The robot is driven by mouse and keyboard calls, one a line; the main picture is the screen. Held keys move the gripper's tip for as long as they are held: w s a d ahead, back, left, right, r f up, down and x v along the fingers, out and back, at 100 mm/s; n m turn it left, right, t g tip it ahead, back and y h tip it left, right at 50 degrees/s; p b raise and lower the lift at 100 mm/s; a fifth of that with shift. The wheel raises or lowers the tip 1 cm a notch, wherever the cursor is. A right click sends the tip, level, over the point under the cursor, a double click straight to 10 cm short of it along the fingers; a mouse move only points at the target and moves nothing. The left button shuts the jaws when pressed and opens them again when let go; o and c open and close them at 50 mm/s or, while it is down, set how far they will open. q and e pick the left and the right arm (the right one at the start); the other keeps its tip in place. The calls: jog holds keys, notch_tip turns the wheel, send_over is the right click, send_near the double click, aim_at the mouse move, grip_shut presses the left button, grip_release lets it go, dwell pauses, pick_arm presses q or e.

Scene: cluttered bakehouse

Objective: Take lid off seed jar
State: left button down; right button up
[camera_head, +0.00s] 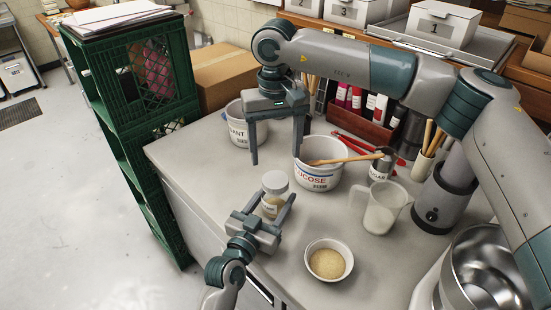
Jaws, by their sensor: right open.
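The seed jar (271,206) is a small clear jar of pale seeds with a partly readable label. It appears upright on the worktop, and its white lid (275,182) is on top. My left gripper (275,194) has a finger on each side of the jar body; whether both touch it is unclear, and its lower part is partly hidden. My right gripper (276,160) is open and empty, pointing down. In the picture its fingertips are just above the lid, apart from it.
A white glucose tub (318,180) with a wooden spoon stands right of the jar, and another white tub (238,133) stands behind. A bowl of grains (328,262) and a clear jug (381,209) are at the right. A green crate stack (137,130) stands left of the worktop (192,158).

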jog(key=m, duration=3.5)
jog(key=shift+m, duration=0.3)
jog(key=m, duration=0.5)
jog(key=shift+m, duration=0.4)
jog(key=m, duration=0.6)
jog(key=shift+m, duration=0.3)
